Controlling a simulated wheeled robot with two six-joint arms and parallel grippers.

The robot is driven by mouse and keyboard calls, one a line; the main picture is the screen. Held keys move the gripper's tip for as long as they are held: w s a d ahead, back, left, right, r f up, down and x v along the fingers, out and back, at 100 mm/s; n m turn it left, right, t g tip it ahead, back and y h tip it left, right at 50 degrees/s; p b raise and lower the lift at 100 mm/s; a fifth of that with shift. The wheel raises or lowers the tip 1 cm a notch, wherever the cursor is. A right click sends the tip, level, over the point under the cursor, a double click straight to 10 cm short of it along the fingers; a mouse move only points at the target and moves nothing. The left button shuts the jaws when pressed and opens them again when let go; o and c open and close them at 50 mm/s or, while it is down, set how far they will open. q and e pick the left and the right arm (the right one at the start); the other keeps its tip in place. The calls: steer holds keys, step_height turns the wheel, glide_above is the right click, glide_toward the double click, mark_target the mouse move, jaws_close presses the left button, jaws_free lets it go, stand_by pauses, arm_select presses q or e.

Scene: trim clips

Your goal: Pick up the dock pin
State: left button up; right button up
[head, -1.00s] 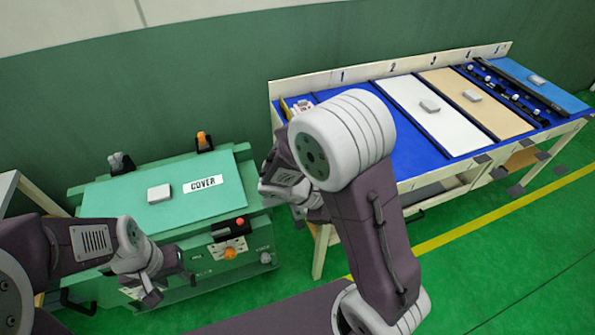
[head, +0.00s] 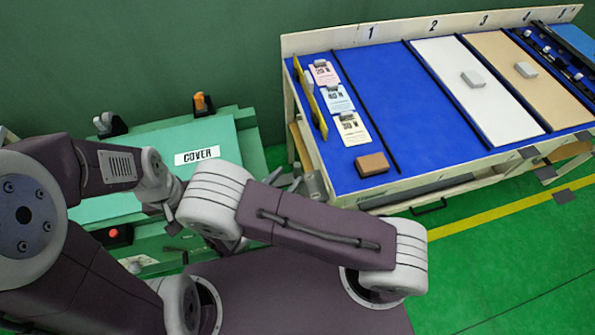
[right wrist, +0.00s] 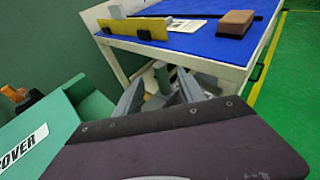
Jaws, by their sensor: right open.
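I cannot pick out the dock pin with certainty in either view. A small grey-green post (right wrist: 161,76) shows near my right gripper in the right wrist view; I cannot tell what it is. My right gripper (head: 298,184) is open, between the green station and the blue-topped table. Its grey fingers also show in the right wrist view (right wrist: 160,93), partly hidden by my dark arm link. The green station (head: 250,150) has a cover plate labelled COVER (head: 197,156). My left gripper (head: 174,222) is over the station's front, partly hidden by my right arm.
The table (head: 360,100) has numbered bays, cards (head: 340,99), a yellow upright plate (head: 313,102) and a brown block (head: 372,164). An orange-topped clamp (head: 203,103) and a dark clamp (head: 108,124) stand behind the cover. Green floor (head: 500,260) is free at right.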

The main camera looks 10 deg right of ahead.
mark_target(297, 175)
steer(key=x, duration=0.9)
jaws_close()
